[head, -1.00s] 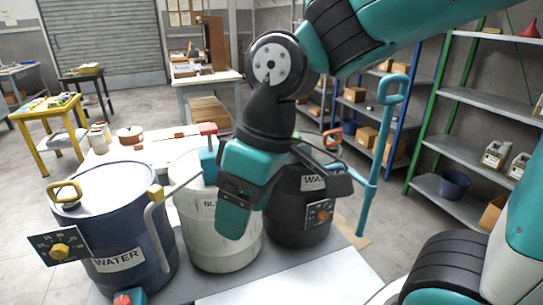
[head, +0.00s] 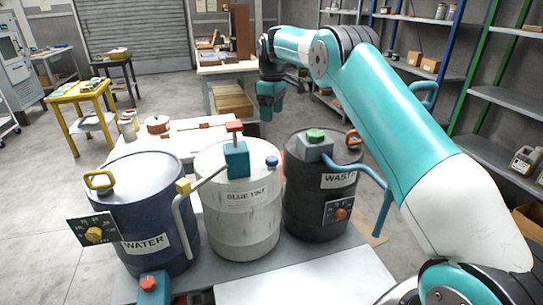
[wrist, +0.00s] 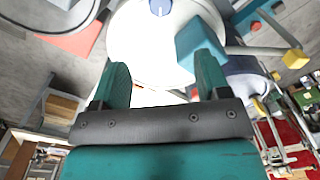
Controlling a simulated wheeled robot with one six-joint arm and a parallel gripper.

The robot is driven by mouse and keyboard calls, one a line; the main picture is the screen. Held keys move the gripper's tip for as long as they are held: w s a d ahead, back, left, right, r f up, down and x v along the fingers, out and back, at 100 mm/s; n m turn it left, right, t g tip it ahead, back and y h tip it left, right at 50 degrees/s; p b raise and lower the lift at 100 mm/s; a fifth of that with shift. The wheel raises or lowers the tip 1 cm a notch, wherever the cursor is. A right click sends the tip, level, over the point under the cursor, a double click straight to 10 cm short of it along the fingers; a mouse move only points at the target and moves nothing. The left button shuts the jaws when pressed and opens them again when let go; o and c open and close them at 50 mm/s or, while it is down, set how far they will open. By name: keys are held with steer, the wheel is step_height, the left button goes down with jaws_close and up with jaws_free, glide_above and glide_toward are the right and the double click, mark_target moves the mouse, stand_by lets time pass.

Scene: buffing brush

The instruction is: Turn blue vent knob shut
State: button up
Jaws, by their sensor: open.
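The blue vent knob (head: 272,161) is a small round knob on top of the white drum (head: 245,215) labelled BLUE TINT, near its right edge. It also shows at the top of the wrist view (wrist: 160,7), with a pale line across its face. My gripper (head: 267,115) is in the air behind and above the drum in the head view, pointing down. In the wrist view its two teal fingers (wrist: 162,72) are apart with nothing between them, and the knob is beyond the tips.
A teal block with a red handle (head: 236,152) stands on the white drum, left of the knob. A blue WATER drum (head: 150,215) is at left, a black WASTE drum (head: 318,200) at right. Pipes with handles rise between and beside the drums.

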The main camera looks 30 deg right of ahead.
mark_target(272, 159)
step_height(272, 159, down, 16)
steer(key=p, duration=0.3)
steer(key=shift+f, duration=0.2)
steer(key=c, duration=0.9)
